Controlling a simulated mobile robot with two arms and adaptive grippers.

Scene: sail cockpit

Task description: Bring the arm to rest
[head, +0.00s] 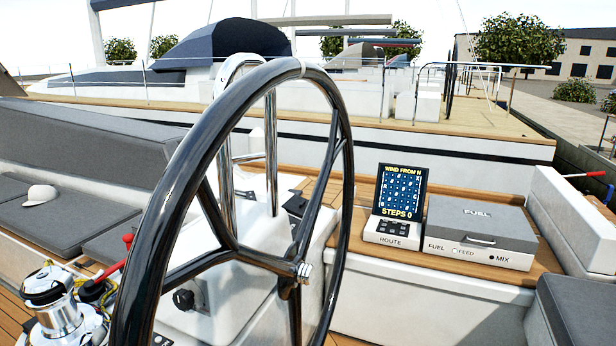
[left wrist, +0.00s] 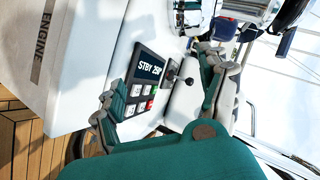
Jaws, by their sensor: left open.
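My left gripper (left wrist: 157,72) shows in the left wrist view, with its teal body at the bottom and its two grey and teal fingers spread apart. Nothing is held between them. Beyond the fingers is a dark control panel (left wrist: 140,88) with a display reading "STBY" and a number, and several white, red and green buttons. I cannot tell the exact gap between fingers and panel. No arm or gripper of mine shows in the head view, and my right gripper is in neither view.
A large black steering wheel (head: 176,177) fills the head view's middle left. Behind it, a route screen (head: 400,190) and a grey-lidded fuel box (head: 482,222) stand on a wooden-topped bench. A winch (head: 57,310) is at lower left, a white cap (head: 41,193) on the grey cushion.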

